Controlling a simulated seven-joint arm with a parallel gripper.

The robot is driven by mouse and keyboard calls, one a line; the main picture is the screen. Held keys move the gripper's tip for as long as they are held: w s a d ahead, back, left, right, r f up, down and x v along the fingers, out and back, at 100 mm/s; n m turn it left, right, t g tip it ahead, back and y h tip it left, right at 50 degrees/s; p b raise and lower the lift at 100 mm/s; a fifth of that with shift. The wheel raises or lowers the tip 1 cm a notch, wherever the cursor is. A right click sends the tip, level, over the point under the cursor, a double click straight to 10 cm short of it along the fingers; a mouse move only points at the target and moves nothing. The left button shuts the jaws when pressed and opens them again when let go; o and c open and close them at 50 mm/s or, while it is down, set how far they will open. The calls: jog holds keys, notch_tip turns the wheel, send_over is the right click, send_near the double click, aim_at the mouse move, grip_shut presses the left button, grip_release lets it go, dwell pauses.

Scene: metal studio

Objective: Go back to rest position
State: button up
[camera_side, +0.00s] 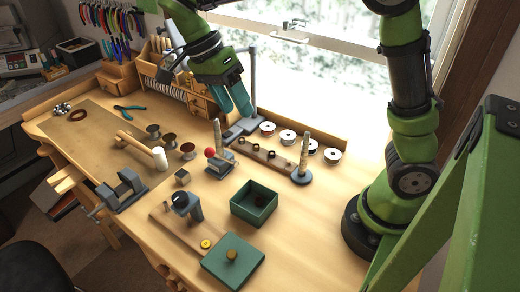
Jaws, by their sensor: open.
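My gripper (236,110) is at the upper middle of the view, high over the back of the workbench (330,215). Its two teal fingers point down and are apart, and I see nothing between them. My green arm comes from its base at the right side of the bench, passes out of the top of the picture and comes back in above the gripper. Behind the gripper are the wooden drawer unit (200,101) and a grey stand (246,126).
An open green box (268,211) holds something dark. A green lid (222,268) with a round knob lies in front. A wooden strip with dark rings, two upright posts, a mallet (136,143) and a vise (125,192) crowd the bench. The right front is clear.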

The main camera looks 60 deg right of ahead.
jog(key=s+d+n+t+y, duration=0.4)
jog(key=s+n+t, duration=0.6)
jog(key=n, duration=0.5)
jog(key=shift+s+d+r+n+t, duration=0.15)
jog(key=shift+d+r+n+t, duration=0.15)
jog(key=shift+d+r+t, duration=0.15)
